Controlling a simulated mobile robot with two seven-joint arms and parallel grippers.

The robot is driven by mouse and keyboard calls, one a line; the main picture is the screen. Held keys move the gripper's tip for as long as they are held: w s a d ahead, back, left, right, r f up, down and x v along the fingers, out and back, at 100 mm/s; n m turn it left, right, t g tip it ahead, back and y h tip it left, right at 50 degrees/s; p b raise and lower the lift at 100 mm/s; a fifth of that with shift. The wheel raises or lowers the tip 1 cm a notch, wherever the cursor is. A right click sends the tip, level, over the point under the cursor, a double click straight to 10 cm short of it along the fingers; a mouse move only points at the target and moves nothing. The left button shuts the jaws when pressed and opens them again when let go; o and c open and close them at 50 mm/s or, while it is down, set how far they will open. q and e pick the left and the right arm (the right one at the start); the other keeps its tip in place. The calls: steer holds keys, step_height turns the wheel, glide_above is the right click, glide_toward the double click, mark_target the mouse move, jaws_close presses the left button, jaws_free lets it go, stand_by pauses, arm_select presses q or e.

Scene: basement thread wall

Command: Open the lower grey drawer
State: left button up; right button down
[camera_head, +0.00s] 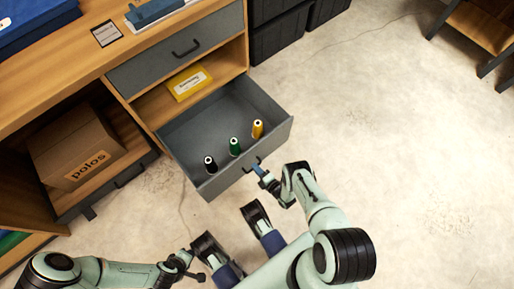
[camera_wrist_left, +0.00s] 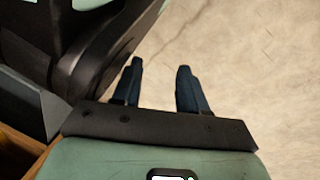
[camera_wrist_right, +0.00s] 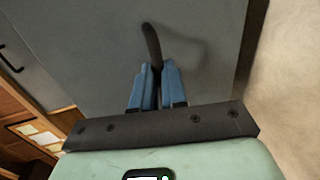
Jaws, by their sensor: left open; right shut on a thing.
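The lower grey drawer (camera_head: 219,190) is pulled well out of the wooden cabinet. Black, green and yellow thread spools (camera_head: 235,147) stand inside it. Its dark handle (camera_head: 251,164) is on the front face; in the right wrist view the handle (camera_wrist_right: 151,42) rises from between the blue fingers. My right gripper (camera_head: 260,170) is shut on this handle, and its fingers show in the right wrist view (camera_wrist_right: 157,85). My left gripper (camera_wrist_left: 157,85) is open and empty over bare floor. In the head view it is low, left of centre, and its fingers are hard to make out.
The upper grey drawer (camera_head: 178,55) is closed, with a yellow box (camera_head: 189,83) on the shelf beneath it. A cardboard box (camera_head: 75,150) sits in the left bay. Black crates (camera_head: 277,38) stand behind at the right of the cabinet. The floor (camera_head: 390,130) to the right is clear.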

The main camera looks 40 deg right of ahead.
steer(key=c, duration=1.2)
jaws_free()
steer(key=shift+o, duration=0.2)
arm_select(q)
steer(key=shift+r, duration=0.1)
arm_select(e)
steer(key=shift+s, duration=0.1)
arm_select(q)
step_height(320, 180, up, 6)
steer(key=w+d+t+p, duration=0.1)
steer(key=w+d+p, duration=0.1)
steer(key=w+p, duration=0.1)
steer(key=shift+p, duration=0.55)
arm_select(e)
steer(key=v, duration=1.3)
steer(key=shift+d, duration=0.1)
